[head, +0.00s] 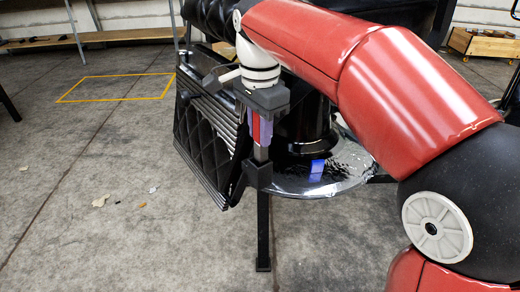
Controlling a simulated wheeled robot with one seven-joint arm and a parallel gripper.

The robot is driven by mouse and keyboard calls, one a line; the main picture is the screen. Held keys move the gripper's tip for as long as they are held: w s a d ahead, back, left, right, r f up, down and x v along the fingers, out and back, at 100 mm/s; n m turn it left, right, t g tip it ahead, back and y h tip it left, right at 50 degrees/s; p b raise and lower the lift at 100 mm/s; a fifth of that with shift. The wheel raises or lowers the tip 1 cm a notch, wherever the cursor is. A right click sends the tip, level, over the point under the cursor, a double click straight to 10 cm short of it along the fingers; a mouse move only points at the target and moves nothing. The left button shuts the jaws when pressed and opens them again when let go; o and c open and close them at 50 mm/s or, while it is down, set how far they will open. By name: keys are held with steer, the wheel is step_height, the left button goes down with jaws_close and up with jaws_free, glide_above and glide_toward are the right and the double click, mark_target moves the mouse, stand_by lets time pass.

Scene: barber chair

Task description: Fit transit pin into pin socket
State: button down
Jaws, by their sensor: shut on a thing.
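My gripper (262,137) hangs below its white wrist, in front of the chair's base in the head view. It points down and is shut on the transit pin. The pin (264,129) shows as a small upright red piece between the fingers. A grey part (260,154) shows just under it, down to a black block. The black block (259,176) sits atop a thin black post and looks like the pin socket. Its opening does not show. I cannot tell whether the pin's lower end is inside the block, touching it or just above it.
The chair's shiny round base plate (325,182) lies right behind the post, with a small blue patch (317,167) on it. A black quilted footrest panel (207,145) stands close on the left. A yellow floor outline (117,88) and small debris (101,200) lie on open floor at left.

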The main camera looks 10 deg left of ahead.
steer(key=shift+f+b, duration=0.5)
steer(key=shift+f, duration=1.65)
steer(key=shift+f, duration=0.1)
steer(key=c, duration=1.2)
jaws_free()
step_height(320, 180, up, 12)
steer(key=p, duration=0.3)
steer(key=s+d+f+n+t, duration=0.1)
steer(key=s+d+n, duration=0.1)
steer(key=d, duration=0.5)
steer(key=s+d+f+n+t, duration=0.2)
steer(key=s+d, duration=0.1)
steer(key=d, duration=0.4)
steer(key=s+d+f+n+t+p, duration=0.1)
steer(key=s+d+f+n, duration=0.3)
steer(key=s+d+f, duration=0.5)
steer(key=d+f+t, duration=0.1)
steer(key=d+f, duration=0.1)
steer(key=d, duration=0.1)
steer(key=shift+s+t, duration=0.3)
steer(key=shift+s, duration=0.1)
